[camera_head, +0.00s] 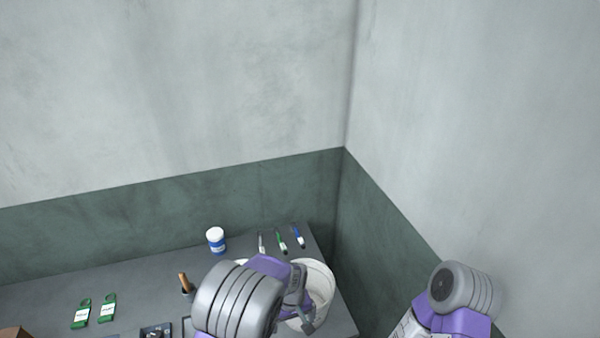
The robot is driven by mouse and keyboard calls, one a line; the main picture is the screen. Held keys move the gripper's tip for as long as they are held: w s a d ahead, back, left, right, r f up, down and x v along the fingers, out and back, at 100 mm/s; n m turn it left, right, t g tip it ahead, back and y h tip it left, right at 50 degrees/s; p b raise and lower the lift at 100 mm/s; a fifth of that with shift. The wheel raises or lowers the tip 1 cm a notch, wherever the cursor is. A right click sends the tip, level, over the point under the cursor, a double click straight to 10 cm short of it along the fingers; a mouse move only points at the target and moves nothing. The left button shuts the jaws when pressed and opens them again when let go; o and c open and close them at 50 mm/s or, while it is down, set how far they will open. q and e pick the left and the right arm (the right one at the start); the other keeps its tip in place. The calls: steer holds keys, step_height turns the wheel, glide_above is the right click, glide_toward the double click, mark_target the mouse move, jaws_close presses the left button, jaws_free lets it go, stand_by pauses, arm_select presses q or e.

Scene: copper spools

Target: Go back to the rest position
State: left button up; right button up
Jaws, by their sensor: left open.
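My left gripper (307,322) is at the lower middle, at the end of my grey and purple arm. It is open, though its fingers are small and partly covered by the arm. It overlaps a round white container (325,283) near the right end of the table; I cannot tell whether they touch. No held thing shows in it. My right arm shows at the lower right, beside the wall, and its gripper is out of view. No copper spool can be made out.
The grey table (150,275) holds a blue-and-white jar (216,240), several pen-like tools (280,239), two green-and-white tagged items (81,314) and a brown-handled tool (184,282). Walls close in behind and at right. Air above the table is free.

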arm_select(q)
steer(key=a+f+b, duration=0.2)
steer(key=a+f, duration=0.1)
steer(key=f, duration=0.4)
steer(key=s+a+f+h+b, duration=0.2)
steer(key=s+f+b, duration=0.3)
steer(key=s+f, duration=0.2)
steer(key=s+a+f+h+b, duration=0.2)
steer(key=s+f+b, duration=0.3)
steer(key=f, duration=0.7)
steer(key=s, duration=0.2)
steer(key=shift+s+a+f+m+t, duration=0.2)
steer(key=shift+s+a+m+t, duration=0.1)
steer(key=shift+s+a+m, duration=0.1)
arm_select(e)
step_height(320, 180, down, 13)
steer(key=w, duration=0.1)
steer(key=shift+w, duration=0.25)
steer(key=shift+a+r, duration=0.1)
